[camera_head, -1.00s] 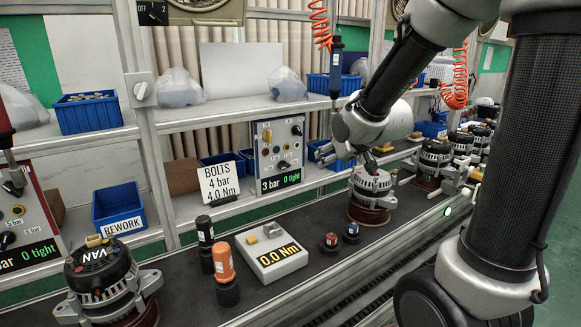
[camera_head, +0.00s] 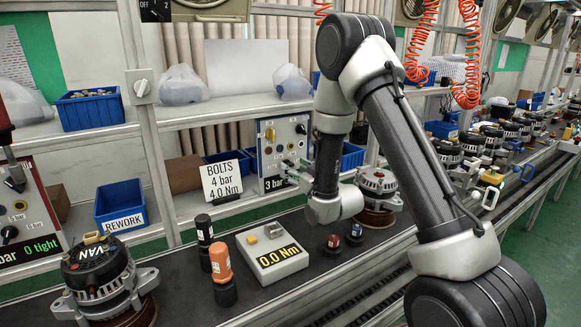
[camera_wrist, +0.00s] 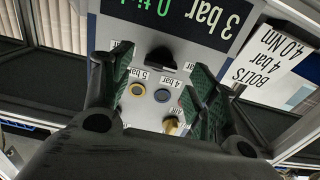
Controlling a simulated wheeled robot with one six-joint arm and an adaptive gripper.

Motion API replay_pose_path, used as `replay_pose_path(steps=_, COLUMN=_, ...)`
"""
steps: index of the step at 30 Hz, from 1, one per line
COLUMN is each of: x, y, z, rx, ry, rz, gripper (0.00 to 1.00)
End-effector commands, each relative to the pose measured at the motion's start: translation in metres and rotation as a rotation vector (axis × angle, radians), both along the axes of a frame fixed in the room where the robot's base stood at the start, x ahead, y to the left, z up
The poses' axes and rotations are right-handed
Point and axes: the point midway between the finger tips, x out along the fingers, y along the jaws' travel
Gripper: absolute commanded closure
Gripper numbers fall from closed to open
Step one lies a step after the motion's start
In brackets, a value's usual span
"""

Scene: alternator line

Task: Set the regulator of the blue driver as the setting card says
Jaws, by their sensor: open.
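The regulator panel (camera_head: 270,160) stands on the lower shelf, with a black knob (camera_wrist: 162,60) above its readout in the upright sense. Its readout (camera_wrist: 180,14), upside down in the wrist view, shows 3 bar; the rest is cut off. Labels for 4 bar and 5 bar lie around the knob. The setting card (camera_head: 222,181) reads BOLTS, 4 bar, 4.0 Nm; it also shows in the wrist view (camera_wrist: 262,68). My gripper (camera_head: 290,172) is open in front of the panel, its fingers (camera_wrist: 161,62) on either side of the knob; contact cannot be told. My arm hides the blue driver.
A grey torque tester (camera_head: 272,252) reads 0.0 Nm on the conveyor, beside an orange-topped tool (camera_head: 221,265) and a black one (camera_head: 204,240). An alternator (camera_head: 105,280) sits front left, another (camera_head: 378,185) behind my arm. A REWORK bin (camera_head: 120,207) stands on the shelf.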

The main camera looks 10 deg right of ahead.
Motion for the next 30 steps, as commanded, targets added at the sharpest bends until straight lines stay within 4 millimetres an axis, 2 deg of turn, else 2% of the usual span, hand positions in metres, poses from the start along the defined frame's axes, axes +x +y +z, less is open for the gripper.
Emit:
replay_pose_path(steps=3, x=0.017, y=0.005, z=0.001, rx=0.0, ry=-0.002, rz=0.0, gripper=0.41)
replay_pose_path(steps=6, x=0.026, y=0.008, z=0.0, rx=-0.001, ry=-0.001, rz=0.0, gripper=0.41)
replay_pose_path(steps=16, x=0.03, y=0.01, z=0.0, rx=0.0, ry=0.0, rz=0.0, gripper=0.41)
replay_pose_path(steps=21, x=0.03, y=0.01, z=0.001, rx=0.0, ry=0.0, rz=0.0, gripper=0.72)
replay_pose_path(steps=24, x=0.03, y=0.01, z=0.0, rx=0.0, ry=0.0, rz=0.0, gripper=0.87)
replay_pose_path(steps=30, x=0.03, y=0.01, z=0.001, rx=0.007, ry=0.002, rz=0.0, gripper=0.87)
